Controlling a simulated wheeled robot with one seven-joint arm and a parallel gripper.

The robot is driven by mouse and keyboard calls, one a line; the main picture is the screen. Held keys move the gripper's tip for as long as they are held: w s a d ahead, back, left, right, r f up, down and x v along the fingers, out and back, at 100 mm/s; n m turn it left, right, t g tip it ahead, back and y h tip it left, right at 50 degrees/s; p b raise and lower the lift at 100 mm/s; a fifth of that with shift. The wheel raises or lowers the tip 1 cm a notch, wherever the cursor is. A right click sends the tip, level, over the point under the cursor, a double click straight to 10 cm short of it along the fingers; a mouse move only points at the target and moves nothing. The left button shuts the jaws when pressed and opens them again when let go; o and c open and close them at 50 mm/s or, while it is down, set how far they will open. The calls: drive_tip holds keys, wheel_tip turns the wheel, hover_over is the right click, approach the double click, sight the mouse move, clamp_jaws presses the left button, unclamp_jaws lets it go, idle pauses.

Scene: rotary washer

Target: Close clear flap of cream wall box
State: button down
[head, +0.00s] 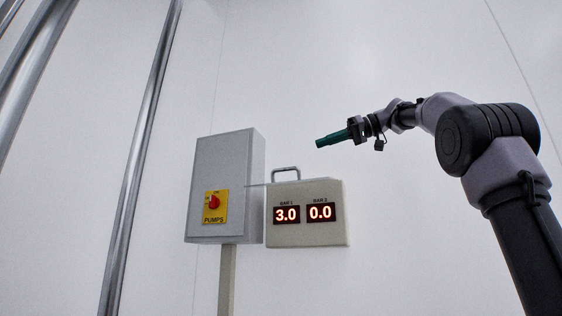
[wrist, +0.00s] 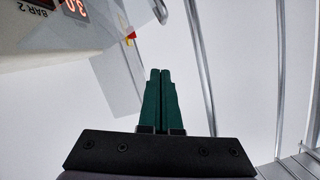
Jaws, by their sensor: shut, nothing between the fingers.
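The cream wall box (head: 305,238) is in the middle of the head view, with two lit red displays reading 3.0 and 0.0. Its grey handle (head: 285,170) stands above the top edge. The clear flap (head: 256,185) shows only as a thin, nearly edge-on line at the box's top and seems raised; the displays look uncovered. My gripper (head: 319,143) has green fingers, shut and empty, above the box and apart from the handle. In the wrist view the shut fingers (wrist: 160,72) point up the picture, with part of the cream box (wrist: 60,48) at upper left.
A grey box (head: 222,165) with a yellow plate and red PUMPS switch (head: 214,203) stands close left of the cream box, on a post (head: 227,280). Metal pipes (head: 145,140) run up the left side. The wall right of the cream box is bare.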

drive_tip(key=x, duration=1)
drive_tip(key=shift+s+a+r, duration=0.1)
drive_tip(key=shift+s+a, duration=0.05)
drive_tip(key=shift+a, duration=0.2)
drive_tip(key=f, duration=0.1)
drive_tip(key=s+f, duration=0.1)
drive_tip(key=shift+d+f, duration=0.1)
drive_tip(key=shift+f, duration=0.25)
drive_tip(key=shift+s+f, duration=0.15)
drive_tip(key=shift+f, duration=0.3)
drive_tip(key=shift+f, duration=0.1)
